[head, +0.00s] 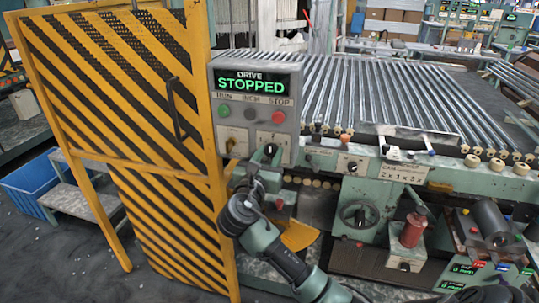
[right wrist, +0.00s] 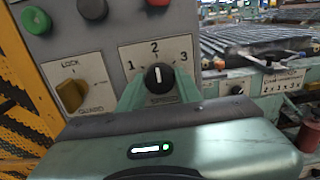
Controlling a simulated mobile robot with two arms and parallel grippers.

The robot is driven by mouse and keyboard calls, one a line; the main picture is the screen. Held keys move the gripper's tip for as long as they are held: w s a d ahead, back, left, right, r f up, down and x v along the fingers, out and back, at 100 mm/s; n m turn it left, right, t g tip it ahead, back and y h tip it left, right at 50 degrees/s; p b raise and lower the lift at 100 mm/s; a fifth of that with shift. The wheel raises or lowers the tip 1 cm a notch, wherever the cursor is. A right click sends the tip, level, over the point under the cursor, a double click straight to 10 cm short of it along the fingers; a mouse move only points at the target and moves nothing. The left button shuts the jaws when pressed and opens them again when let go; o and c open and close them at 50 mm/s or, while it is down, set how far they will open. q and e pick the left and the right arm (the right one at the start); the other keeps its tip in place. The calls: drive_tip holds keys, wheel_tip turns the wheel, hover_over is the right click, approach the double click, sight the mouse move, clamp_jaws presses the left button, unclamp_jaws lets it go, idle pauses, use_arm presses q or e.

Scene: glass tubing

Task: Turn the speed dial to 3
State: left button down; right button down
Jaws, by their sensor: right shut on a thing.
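The speed dial (right wrist: 158,76) is a black knob on a white plate (right wrist: 184,50) marked 1, 2 and 3. Its white pointer line stands upright, toward the 2. In the head view, the dial (head: 270,150) is low on the grey control panel (head: 283,88). My right gripper (right wrist: 160,88) is shut on the dial, with one green finger on each side of it. In the head view, my right gripper (head: 266,160) reaches the panel from below. Its wrist hides what lies directly behind it. My left gripper is not in view.
The panel display (head: 251,84) reads DRIVE STOPPED. Green, dark and red buttons sit above the dial. A yellow LOCK/GUARD knob (right wrist: 72,95) is just left of it. A yellow-black striped guard door (head: 120,110) stands at left. Glass tubes on rollers (head: 390,90) lie at right.

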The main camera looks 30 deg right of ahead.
drive_tip(key=shift+m, duration=0.3)
drive_tip(key=shift+m+p, duration=0.45)
drive_tip(key=shift+m, duration=0.55)
drive_tip(key=m, duration=0.2)
drive_tip(key=shift+m, duration=0.3)
drive_tip(key=m, duration=0.3)
drive_tip(key=shift+f, duration=0.1)
drive_tip(key=shift+m+b, duration=0.65)
drive_tip(key=shift+m, duration=1.15)
drive_tip(key=shift+a, duration=0.1)
drive_tip(key=c, duration=1)
unclamp_jaws()
drive_tip(key=shift+o, duration=0.2)
